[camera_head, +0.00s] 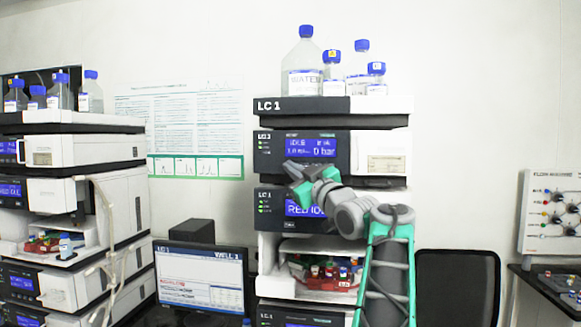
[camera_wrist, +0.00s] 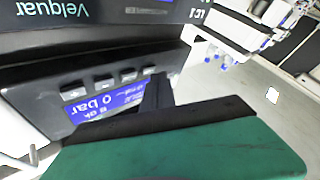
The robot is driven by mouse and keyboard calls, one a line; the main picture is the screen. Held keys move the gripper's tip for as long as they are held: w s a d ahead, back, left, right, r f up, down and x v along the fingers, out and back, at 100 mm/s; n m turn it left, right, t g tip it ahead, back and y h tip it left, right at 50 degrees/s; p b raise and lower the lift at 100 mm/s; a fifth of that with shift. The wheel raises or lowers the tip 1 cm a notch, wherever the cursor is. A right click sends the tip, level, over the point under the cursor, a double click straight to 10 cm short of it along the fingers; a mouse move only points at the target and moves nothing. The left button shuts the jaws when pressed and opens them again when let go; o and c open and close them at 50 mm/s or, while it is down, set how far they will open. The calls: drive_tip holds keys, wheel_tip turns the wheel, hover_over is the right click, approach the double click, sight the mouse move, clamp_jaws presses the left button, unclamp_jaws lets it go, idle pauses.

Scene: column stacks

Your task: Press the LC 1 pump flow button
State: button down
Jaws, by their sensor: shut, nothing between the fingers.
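The LC 1 stack stands in the middle of the head view. Its pump module (camera_head: 369,152) is the upper unit, with a blue display (camera_head: 311,145) reading idle and 0 bar. In the wrist view, the pump's dark front (camera_wrist: 40,75) appears upside down, with a row of several small grey buttons (camera_wrist: 103,84) beside the display (camera_wrist: 105,103). Their labels are too small to read, so I cannot tell which is the flow button. My gripper (camera_head: 291,170) is shut and empty, close in front of the pump's lower edge. In the wrist view, its dark fingertips (camera_wrist: 157,92) lie near the end button; contact is unclear.
Bottles (camera_head: 304,70) stand on top of the stack. Below the pump are another module with a blue display (camera_head: 304,208) and an open vial bay (camera_head: 325,270). A second stack (camera_head: 85,150) and a monitor (camera_head: 205,280) are at left. A black chair (camera_head: 455,285) is at right.

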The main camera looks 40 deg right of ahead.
drive_tip(key=shift+w+d, duration=0.25)
drive_tip(key=shift+d, duration=0.1)
idle(0.4)
idle(0.3)
drive_tip(key=shift+s+a+b, duration=0.5)
drive_tip(key=shift+a+b, duration=0.15)
drive_tip(key=s+a+b, duration=0.1)
drive_tip(key=a+b, duration=0.1)
drive_tip(key=s+a+b, duration=0.2)
idle(0.4)
